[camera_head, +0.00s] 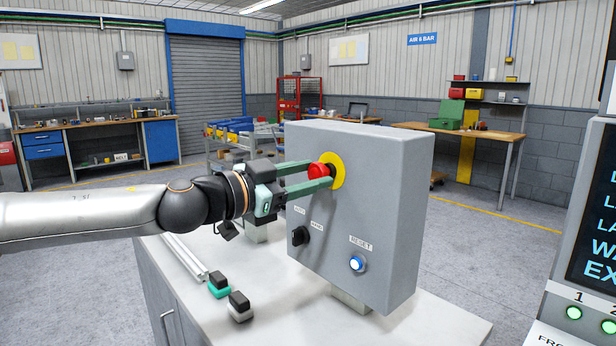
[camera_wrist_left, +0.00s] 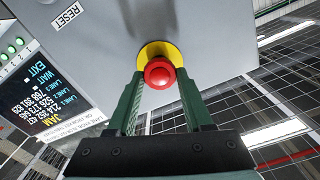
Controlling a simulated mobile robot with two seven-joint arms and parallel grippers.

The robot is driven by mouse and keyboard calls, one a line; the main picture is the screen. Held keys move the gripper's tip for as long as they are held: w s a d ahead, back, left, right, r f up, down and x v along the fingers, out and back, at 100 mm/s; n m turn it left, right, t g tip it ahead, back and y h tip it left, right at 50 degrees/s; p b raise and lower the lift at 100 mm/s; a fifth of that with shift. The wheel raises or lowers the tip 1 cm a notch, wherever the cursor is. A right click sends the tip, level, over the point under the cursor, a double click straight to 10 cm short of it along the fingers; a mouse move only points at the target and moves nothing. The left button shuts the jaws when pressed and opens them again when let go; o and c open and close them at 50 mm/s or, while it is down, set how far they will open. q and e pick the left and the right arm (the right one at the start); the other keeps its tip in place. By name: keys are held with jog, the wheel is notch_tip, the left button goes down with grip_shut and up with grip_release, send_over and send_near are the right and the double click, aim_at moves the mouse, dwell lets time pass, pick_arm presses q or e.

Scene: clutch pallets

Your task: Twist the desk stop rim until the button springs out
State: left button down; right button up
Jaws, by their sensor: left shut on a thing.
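The red stop button (camera_head: 318,171) sits on a yellow round plate (camera_head: 338,168) high on the front of a grey control box (camera_head: 390,200). My left gripper (camera_head: 321,174) reaches in from the left, with its green fingers on either side of the button's red rim, shut on it. The left wrist view shows the red button (camera_wrist_left: 158,74) between the two fingers, with the yellow plate (camera_wrist_left: 152,50) behind it. How far the button stands out is hard to tell. My right gripper is in neither view.
Below the button are a black selector knob (camera_head: 300,236) and a lit blue RESET button (camera_head: 357,263). The box stands on a white-topped bench (camera_head: 270,310) with two small black-topped pieces. A display panel (camera_head: 590,240) stands at the right edge.

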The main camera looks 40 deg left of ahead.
pick_arm(q)
jog(key=m, duration=0.4)
jog(key=shift+m, duration=0.3)
dwell(0.3)
jog(key=shift+c, duration=1.4)
grip_release()
jog(key=shift+s, duration=0.15)
jog(key=s+b, duration=0.2)
jog(key=s, duration=1)
jog(key=shift+s+a, duration=0.15)
jog(key=shift+a, duration=0.3)
